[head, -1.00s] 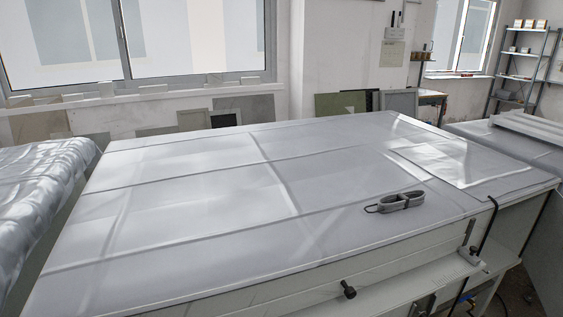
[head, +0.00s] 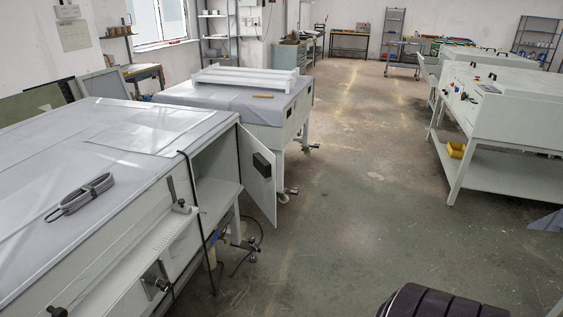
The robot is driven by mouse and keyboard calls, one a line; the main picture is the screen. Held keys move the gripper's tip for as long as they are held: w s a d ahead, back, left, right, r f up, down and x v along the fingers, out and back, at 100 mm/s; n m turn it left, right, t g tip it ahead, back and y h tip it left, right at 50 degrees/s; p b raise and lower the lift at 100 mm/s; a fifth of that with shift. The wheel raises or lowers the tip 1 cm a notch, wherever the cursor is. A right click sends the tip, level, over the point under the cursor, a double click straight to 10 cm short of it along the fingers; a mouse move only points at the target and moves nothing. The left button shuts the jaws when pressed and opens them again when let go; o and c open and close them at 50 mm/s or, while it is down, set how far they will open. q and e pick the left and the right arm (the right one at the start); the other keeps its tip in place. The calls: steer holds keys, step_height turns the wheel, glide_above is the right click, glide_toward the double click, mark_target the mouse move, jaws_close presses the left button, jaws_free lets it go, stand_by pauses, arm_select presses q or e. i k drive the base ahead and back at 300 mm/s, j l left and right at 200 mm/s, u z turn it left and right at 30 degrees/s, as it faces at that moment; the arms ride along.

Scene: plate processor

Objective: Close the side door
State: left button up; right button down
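The side door (head: 262,188) is a pale panel on the right end of the large white plate processor (head: 75,265). It stands open, swung outward, with a dark block (head: 262,163) on its face. The compartment (head: 214,172) behind it is open to view. A black cable hangs down in front of the compartment's left edge. Neither of my grippers shows. A dark ribbed rounded thing (head: 440,303) at the bottom edge may be part of my own body; I cannot tell.
A second covered machine (head: 235,97) stands just behind the door. White machines (head: 500,110) with a low shelf line the right side. The concrete floor (head: 350,210) between is clear. A coiled grey cable (head: 82,196) lies on the processor's top.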

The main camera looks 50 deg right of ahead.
mark_target(258, 163)
steer(key=k+l, duration=0.15)
steer(key=l, duration=0.35)
steer(key=k+l, duration=0.1)
steer(key=l, duration=0.4)
steer(key=k+l+z, duration=0.1)
steer(key=l, duration=0.4)
steer(key=k+l, duration=0.15)
steer(key=l, duration=0.35)
steer(key=k+l+z, duration=0.1)
steer(key=l, duration=0.4)
steer(key=k+l, duration=0.1)
steer(key=l, duration=0.45)
steer(key=k+l, duration=0.1)
steer(key=l, duration=0.4)
steer(key=k+z, duration=0.05)
